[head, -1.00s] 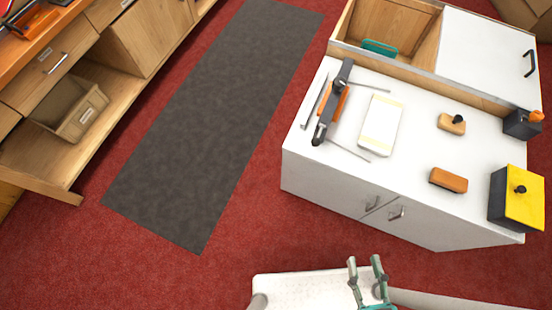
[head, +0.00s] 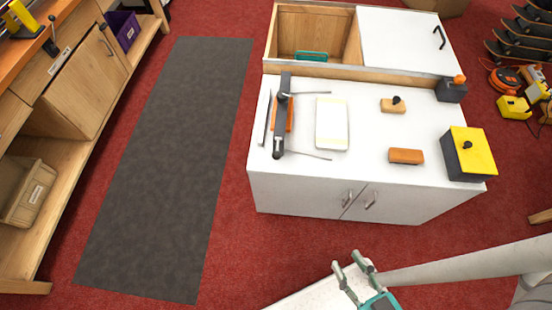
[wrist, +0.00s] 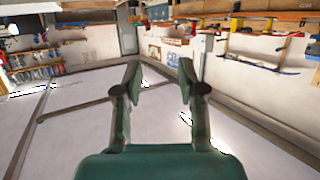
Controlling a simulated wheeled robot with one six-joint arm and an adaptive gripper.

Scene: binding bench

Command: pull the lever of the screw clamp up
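I cannot tell for certain which thing is the screw clamp. A long dark bar with an orange part and two thin rods (head: 281,125) lies on the left of the white cabinet top and may be it. A yellow and black device with an upright black lever (head: 52,22) also shows on the bench at the upper left, cut by the frame. My gripper (head: 347,260) is open and empty, in front of the white cabinet and apart from it. In the wrist view, the gripper's two fingers (wrist: 160,75) stand apart with nothing between them.
The white cabinet top (head: 360,178) also bears a pale pad (head: 332,124), an orange block (head: 406,156), a small knobbed block (head: 393,105) and a yellow-topped box (head: 470,152). A dark mat (head: 165,170) lies on clear red floor between bench and cabinet. Orange and yellow gear (head: 510,82) lies at right.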

